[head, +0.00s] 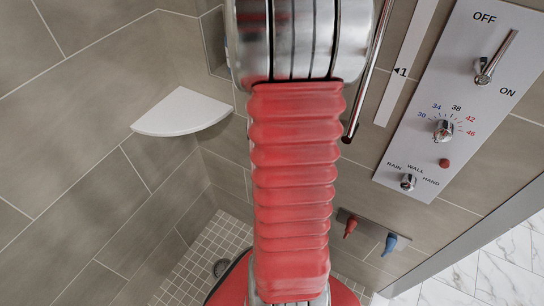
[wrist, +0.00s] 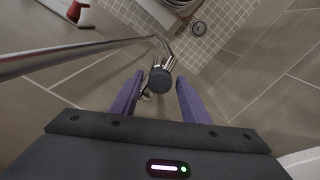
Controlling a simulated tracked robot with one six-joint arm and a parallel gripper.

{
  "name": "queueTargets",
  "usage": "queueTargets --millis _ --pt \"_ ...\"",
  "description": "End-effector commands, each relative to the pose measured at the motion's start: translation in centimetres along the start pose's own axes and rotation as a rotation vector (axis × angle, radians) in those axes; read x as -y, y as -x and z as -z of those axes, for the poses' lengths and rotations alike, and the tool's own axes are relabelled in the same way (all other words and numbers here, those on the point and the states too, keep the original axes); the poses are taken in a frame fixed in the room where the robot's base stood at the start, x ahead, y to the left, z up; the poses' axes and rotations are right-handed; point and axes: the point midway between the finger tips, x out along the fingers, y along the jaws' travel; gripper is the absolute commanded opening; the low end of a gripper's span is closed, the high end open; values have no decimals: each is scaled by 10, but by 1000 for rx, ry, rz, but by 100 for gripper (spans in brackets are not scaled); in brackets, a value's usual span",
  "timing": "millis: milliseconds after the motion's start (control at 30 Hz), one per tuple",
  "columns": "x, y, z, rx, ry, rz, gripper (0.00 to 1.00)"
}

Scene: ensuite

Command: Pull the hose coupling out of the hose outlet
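In the wrist view, a dark grey round piece (wrist: 160,80) with chrome parts behind it sits between my fingertips; it looks like the hose coupling, but I cannot tell for sure. The outlet behind it is mostly hidden. My gripper (wrist: 159,77) has two purple fingers, one on each side of the dark piece, with gaps showing between. It is open and not visibly touching it. In the head view my red ribbed arm blocks the middle, and the gripper, coupling and outlet cannot be made out there.
A chrome bar (wrist: 80,54) runs in from the left, close to my gripper. A control panel (head: 425,160) with lever and knobs is on the right wall. A red hook (head: 350,227) and blue hook (head: 390,243) sit below. A white corner shelf (head: 183,115) juts out left.

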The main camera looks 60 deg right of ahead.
Motion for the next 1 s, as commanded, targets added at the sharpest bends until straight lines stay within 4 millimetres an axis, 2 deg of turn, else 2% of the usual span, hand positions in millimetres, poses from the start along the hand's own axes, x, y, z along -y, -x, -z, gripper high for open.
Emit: queueTargets --millis 67,500,1000 --pt "0 0 0 0 0 0 36" --pt "0 0 0 0 -1 0 5" --pt "0 6 1 -2 -1 0 4"
